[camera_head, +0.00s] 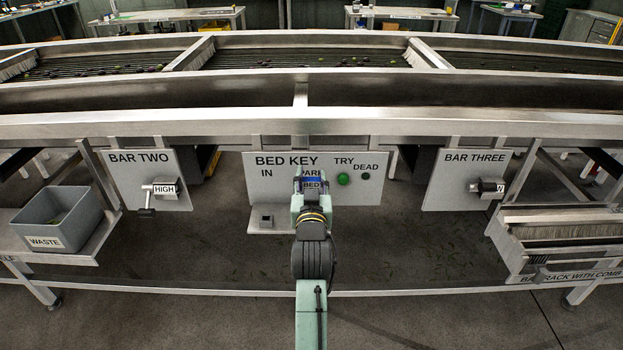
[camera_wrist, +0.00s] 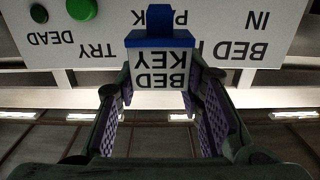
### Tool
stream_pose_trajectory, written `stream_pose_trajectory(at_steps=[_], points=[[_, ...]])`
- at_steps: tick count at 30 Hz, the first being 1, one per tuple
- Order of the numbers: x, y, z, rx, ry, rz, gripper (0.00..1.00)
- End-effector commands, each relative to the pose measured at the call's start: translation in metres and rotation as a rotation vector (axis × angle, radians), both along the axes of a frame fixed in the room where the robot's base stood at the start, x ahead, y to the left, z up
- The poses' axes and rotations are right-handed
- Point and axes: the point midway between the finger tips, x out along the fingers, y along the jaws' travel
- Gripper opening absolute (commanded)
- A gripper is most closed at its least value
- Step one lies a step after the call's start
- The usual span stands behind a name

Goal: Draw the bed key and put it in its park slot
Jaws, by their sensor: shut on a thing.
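The bed key (camera_head: 312,182) is blue with a white label face. It is between the fingers of my gripper (camera_head: 311,194), in front of the panel under the partly covered word PARK. In the wrist view, which is upside down, the key's label (camera_wrist: 160,67) reads BED KEY and my gripper's (camera_wrist: 160,84) fingers close on its sides. Its blue stem (camera_wrist: 159,18) covers part of the PARK lettering. The park slot is hidden behind the key and gripper; I cannot tell whether the key touches it.
The bed key panel (camera_head: 260,190) carries a green TRY button (camera_head: 343,179) and a dark DEAD lamp (camera_head: 365,175). Bar two's handle (camera_head: 160,189) and bar three's handle (camera_head: 487,187) stick out on either side. A waste bin (camera_head: 58,220) sits left, a bar rack (camera_head: 560,240) right.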

Motion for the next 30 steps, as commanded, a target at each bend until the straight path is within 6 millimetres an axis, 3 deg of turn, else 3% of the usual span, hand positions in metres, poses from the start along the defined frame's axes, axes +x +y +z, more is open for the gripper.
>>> stream_pose_trajectory(at_steps=[5,24,30], points=[[0.0,0.0,0.001,0.003,0.0,0.0,0.18],[0.0,0.0,-0.052,0.003,0.0,0.0,0.18],[0.0,0.0,-0.058,0.003,0.001,0.0,0.18]])
